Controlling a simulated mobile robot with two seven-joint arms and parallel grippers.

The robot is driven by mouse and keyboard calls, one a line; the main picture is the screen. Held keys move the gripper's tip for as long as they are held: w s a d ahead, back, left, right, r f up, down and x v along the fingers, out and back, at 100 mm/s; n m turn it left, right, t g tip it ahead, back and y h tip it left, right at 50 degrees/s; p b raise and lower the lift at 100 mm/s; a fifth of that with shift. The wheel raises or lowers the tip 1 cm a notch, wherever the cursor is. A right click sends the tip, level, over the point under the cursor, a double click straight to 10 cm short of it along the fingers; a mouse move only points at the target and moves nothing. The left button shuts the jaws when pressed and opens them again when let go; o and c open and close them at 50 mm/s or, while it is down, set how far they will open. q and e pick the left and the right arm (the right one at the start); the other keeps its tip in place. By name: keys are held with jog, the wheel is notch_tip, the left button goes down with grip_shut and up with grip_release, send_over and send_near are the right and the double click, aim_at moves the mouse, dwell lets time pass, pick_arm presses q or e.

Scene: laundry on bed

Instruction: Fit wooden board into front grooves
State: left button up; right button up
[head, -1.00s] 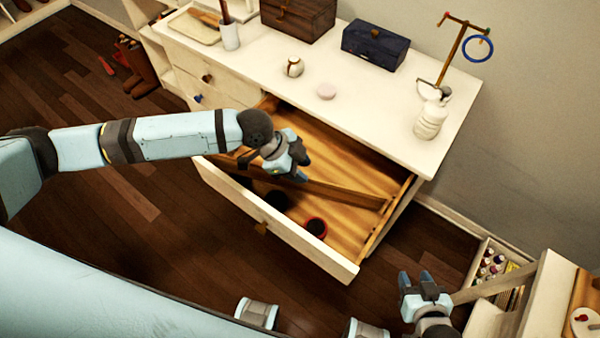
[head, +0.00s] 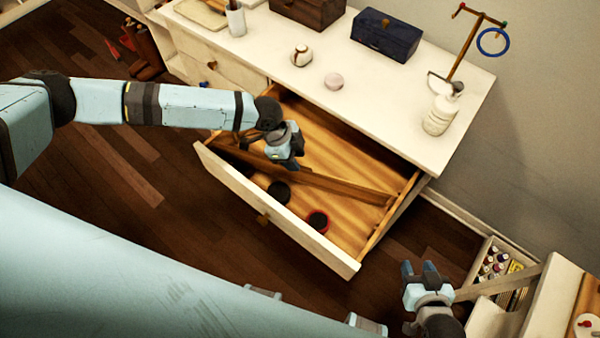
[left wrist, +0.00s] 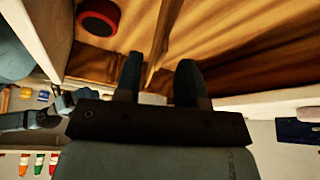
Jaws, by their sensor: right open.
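The wooden board (head: 345,188) stands on edge inside the open drawer (head: 318,252), running lengthwise nearer the front panel. Its right end is by the drawer's right side wall; its left part is partly hidden by my left gripper. My left gripper (head: 292,163) is just above the board. In the left wrist view the board (left wrist: 166,25) runs down toward the space between my left fingers (left wrist: 160,80), which stand apart with visible gaps. The grooves are too small to make out. My right gripper (head: 421,268) is open and empty, outside the drawer at lower right.
A black round container (head: 279,190) and a red-rimmed one (head: 318,221) sit between board and front panel. The dresser top (head: 385,110) holds a ball (head: 301,56), a pink disc (head: 333,81), a blue box (head: 386,36) and a white bottle (head: 440,115). A crate (head: 493,264) stands at lower right.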

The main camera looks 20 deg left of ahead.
aim_at(303, 168)
pick_arm(q)
jog(key=x, duration=0.5)
jog(key=shift+d+p, duration=0.2)
jog(key=shift+p, duration=0.1)
jog(key=shift+r, duration=0.1)
grip_shut()
